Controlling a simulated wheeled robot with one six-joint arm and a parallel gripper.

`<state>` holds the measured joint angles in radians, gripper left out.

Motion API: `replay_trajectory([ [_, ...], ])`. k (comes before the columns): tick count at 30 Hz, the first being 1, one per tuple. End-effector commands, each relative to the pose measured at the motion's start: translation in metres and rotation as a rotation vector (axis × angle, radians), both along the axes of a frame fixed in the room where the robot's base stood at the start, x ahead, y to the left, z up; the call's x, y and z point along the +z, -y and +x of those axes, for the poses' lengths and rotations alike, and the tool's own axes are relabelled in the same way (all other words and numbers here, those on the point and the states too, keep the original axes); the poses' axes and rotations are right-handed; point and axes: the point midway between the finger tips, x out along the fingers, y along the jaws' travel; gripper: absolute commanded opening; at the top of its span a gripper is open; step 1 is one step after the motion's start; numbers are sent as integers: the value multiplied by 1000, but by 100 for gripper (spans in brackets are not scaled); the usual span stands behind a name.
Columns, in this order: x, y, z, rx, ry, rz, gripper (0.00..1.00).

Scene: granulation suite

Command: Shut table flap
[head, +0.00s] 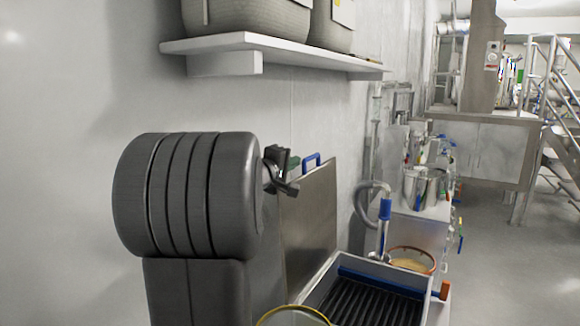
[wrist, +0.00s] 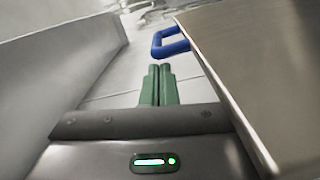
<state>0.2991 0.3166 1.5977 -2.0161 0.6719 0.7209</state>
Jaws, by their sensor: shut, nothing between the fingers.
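The table flap is a brushed metal panel (head: 310,215) standing up near the wall in the head view, with a blue handle (head: 311,160) on its top edge. In the wrist view the flap (wrist: 262,65) fills the right side, and its blue handle (wrist: 168,50) is beyond my fingertips, slightly right. My gripper (head: 294,163) shows partly behind my arm, close to the flap's upper edge. In the wrist view its green fingers (wrist: 158,70) are together and empty, apart from the handle.
A white shelf (head: 270,50) with large grey containers hangs on the wall above my arm. Below the flap is a tray with dark ribs (head: 370,304), with a hose and blue-handled nozzle (head: 384,215) behind it. An orange-rimmed sieve (head: 411,260) stands beyond. Open floor (head: 500,260) lies right.

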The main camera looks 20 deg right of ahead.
Motion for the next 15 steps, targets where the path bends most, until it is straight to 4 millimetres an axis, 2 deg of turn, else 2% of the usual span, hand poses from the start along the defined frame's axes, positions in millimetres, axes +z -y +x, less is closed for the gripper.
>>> replay_trajectory([
  [2,-6,6,-6,-4,25,23,0],
  [15,-7,50,-56,-6,231,205,0],
])
